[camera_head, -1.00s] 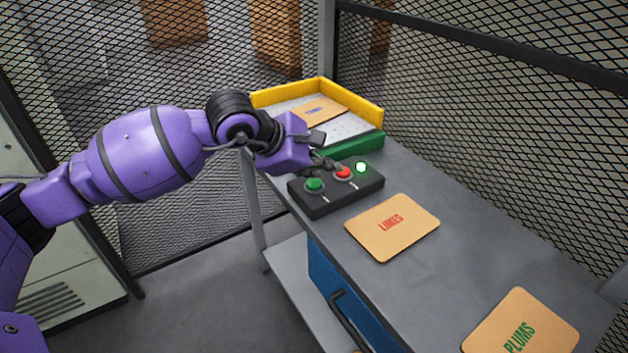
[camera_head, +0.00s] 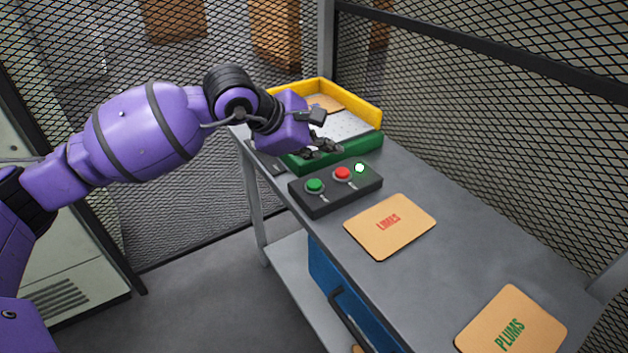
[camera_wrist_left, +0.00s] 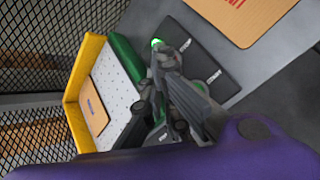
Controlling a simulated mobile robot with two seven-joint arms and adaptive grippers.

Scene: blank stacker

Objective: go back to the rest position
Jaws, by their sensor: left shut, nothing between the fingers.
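My left gripper (camera_head: 322,150) is shut and empty, held above the green front edge of the yellow-walled tray, just behind the control box. In the left wrist view its fingers (camera_wrist_left: 170,75) are together and cover part of the control box (camera_wrist_left: 200,62). The black control box (camera_head: 322,204) on the bench has a green button (camera_head: 314,186), a red button (camera_head: 342,173) and a lit lamp (camera_head: 360,168). The gripper is apart from the buttons. My right gripper does not show.
A LIMES card (camera_head: 405,240) and a PLUMS card (camera_head: 530,312) lie on the grey bench (camera_head: 470,240). Wire mesh (camera_head: 480,110) stands behind the bench.

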